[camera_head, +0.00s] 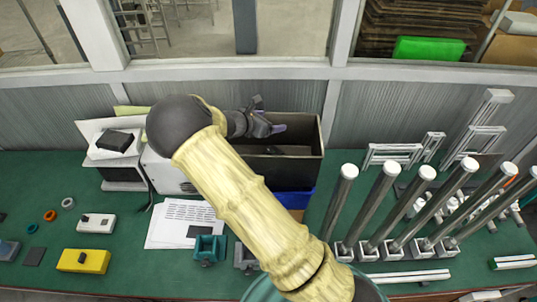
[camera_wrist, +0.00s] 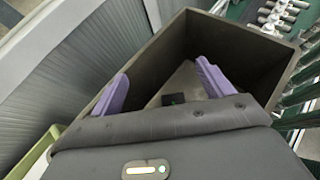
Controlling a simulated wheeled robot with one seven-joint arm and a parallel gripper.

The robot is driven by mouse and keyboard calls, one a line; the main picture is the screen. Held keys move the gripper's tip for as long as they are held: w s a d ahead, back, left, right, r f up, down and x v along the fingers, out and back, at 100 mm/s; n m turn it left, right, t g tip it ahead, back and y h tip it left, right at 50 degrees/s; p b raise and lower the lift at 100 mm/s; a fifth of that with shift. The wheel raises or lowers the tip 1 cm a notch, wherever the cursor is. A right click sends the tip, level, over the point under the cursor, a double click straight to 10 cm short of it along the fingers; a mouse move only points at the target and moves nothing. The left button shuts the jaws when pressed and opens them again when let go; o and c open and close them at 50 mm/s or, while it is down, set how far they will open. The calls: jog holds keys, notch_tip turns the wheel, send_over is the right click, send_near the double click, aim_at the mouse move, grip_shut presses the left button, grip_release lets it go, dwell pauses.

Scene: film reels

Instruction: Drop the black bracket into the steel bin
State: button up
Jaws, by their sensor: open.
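The steel bin (camera_head: 304,172) is a deep, dark grey open box behind my arm in the head view. In the wrist view its walls (camera_wrist: 238,48) surround the space beyond my fingers. My gripper (camera_head: 274,128) is over the bin's left part, and its purple fingers are spread apart and empty in the wrist view (camera_wrist: 163,72). A small black piece (camera_wrist: 174,98), which looks like the black bracket, lies on the bin floor between the fingers, partly hidden by my gripper body. A dark shape (camera_head: 288,150) also shows inside the bin in the head view.
Tall steel posts (camera_head: 378,205) in white bases stand right of the bin. A blue box (camera_head: 293,198) is below its front. Papers (camera_head: 182,222), a yellow block (camera_head: 83,261) and teal clamps (camera_head: 208,249) lie left on the green bench. A window wall stands behind.

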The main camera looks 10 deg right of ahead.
jog(key=b+v, duration=0.4)
jog(key=v, duration=1.1)
jog(key=shift+s+a, duration=0.1)
jog(key=shift+a, duration=0.05)
jog(key=s+d+f+m+g+y+b, duration=0.3)
jog(key=s+d+f+m+g+y, duration=0.2)
jog(key=s+d+f+m, duration=0.4)
jog(key=s+d+f+m+y+b, duration=0.1)
jog(key=s+m+y, duration=0.4)
jog(key=s+m, duration=0.8)
jog(key=d+m+b, duration=0.1)
jog(key=d+m, duration=0.1)
jog(key=shift+s+f+m+t, duration=0.3)
jog(key=shift+f+m+t, duration=0.05)
jog(key=shift+m+t, duration=0.05)
dwell(0.5)
